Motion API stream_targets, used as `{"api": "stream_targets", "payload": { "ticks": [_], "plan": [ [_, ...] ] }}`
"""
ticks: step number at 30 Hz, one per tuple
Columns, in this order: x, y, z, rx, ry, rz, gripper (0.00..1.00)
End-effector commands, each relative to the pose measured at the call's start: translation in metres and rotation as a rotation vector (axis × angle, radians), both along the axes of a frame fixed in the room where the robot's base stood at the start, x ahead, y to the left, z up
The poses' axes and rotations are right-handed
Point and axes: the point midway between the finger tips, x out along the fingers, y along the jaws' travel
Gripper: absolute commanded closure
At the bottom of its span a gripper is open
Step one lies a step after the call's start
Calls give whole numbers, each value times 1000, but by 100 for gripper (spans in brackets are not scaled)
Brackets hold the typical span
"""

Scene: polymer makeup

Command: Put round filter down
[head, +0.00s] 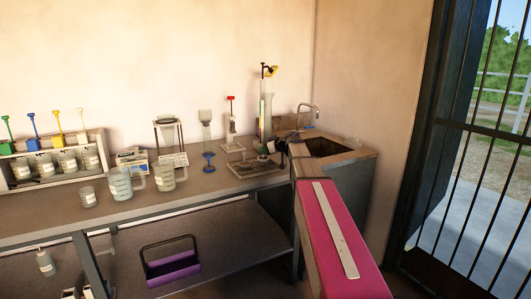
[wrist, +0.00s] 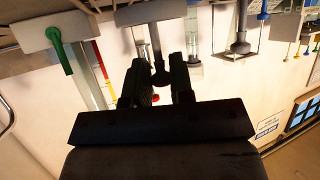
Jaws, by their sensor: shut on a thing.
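My gripper (head: 272,148) is over the right end of the bench, above a low tray (head: 255,169) close to the sink. In the wrist view its two dark fingers (wrist: 160,84) stand a little apart, shut on what I take to be the round filter. The filter itself is not clearly visible between them. A grey stem with a wide foot (wrist: 158,70) shows in the gap, apparently on the stand behind. Small pale and dark items lie on the tray, too small to tell apart.
A tall cylinder (head: 265,110), a red-topped stand (head: 231,120) and a blue-footed funnel (head: 208,160) stand behind and left of the tray. Beakers (head: 120,184) and a rack (head: 50,165) fill the left. The sink (head: 326,147) is at right. Bare bench (head: 215,184) lies in front.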

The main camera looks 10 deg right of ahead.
Motion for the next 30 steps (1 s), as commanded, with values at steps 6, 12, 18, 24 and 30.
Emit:
{"api": "stream_targets", "payload": {
  "ticks": [6, 12, 18, 24, 30],
  "plan": [
    [0, 0, -9, 0, 0, 0, 100],
    [0, 0, -11, 0, 0, 0, 100],
    [0, 0, -11, -1, 1, 0, 53],
    [0, 0, -11, 0, 0, 0, 53],
    [-9, -7, -3, 0, 0, -1, 53]
  ]
}}
